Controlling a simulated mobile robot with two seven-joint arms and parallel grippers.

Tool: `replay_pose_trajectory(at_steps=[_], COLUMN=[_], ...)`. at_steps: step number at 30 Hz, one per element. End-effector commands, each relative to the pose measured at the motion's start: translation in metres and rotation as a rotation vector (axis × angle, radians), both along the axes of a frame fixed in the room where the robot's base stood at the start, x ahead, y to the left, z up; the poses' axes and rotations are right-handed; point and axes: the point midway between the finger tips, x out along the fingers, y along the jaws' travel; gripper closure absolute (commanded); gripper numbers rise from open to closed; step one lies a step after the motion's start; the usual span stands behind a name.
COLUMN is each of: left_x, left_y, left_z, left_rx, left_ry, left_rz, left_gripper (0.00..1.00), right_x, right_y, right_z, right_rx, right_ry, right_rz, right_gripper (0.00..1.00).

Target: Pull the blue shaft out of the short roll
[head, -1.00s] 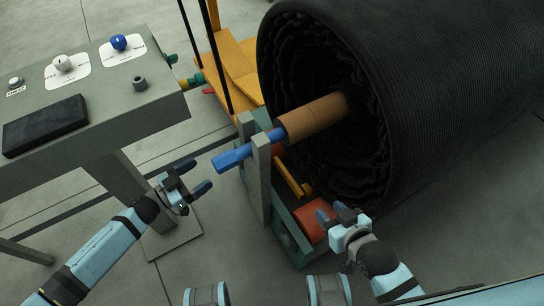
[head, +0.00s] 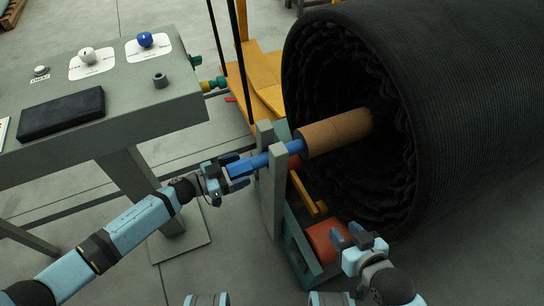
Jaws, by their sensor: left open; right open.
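The blue shaft (head: 264,160) sticks out of the brown core (head: 337,132) of the black netting roll (head: 440,95). It passes between the two grey upright posts (head: 272,190), and its squared end points left. My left gripper (head: 238,172) is open at that end, with its fingers beside the shaft's tip. I cannot tell whether they touch it. My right gripper (head: 350,232) is open and empty, low in front of the roll, near the orange-red roller (head: 327,238). The shaft's far part is hidden inside the core.
A grey control desk (head: 120,115) with a blue knob (head: 146,39), a white knob and a black pad stands at left. A green frame (head: 300,245) carries the posts and roller. A yellow platform (head: 262,85) lies behind. Bare floor shows at lower left.

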Motion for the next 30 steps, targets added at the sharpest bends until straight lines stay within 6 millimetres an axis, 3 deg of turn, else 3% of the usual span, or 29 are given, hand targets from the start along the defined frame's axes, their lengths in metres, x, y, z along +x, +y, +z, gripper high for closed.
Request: replay_pose_trajectory(at_steps=[29,30], left_x=[0.0021,0.0021], left_y=[-0.0062,-0.0062], left_z=[-0.0003,-0.0003], left_rx=[-0.001,-0.001], left_ry=[0.000,0.000], left_rz=[-0.001,-0.001], left_gripper=[0.21,0.28], right_x=[-0.0001,-0.0001], right_y=[-0.0002,-0.0002], right_z=[0.0050,0.0050], right_rx=[-0.001,-0.001], right_ry=[0.001,0.001], right_rz=[-0.001,-0.001], right_gripper=[0.57,0.57])
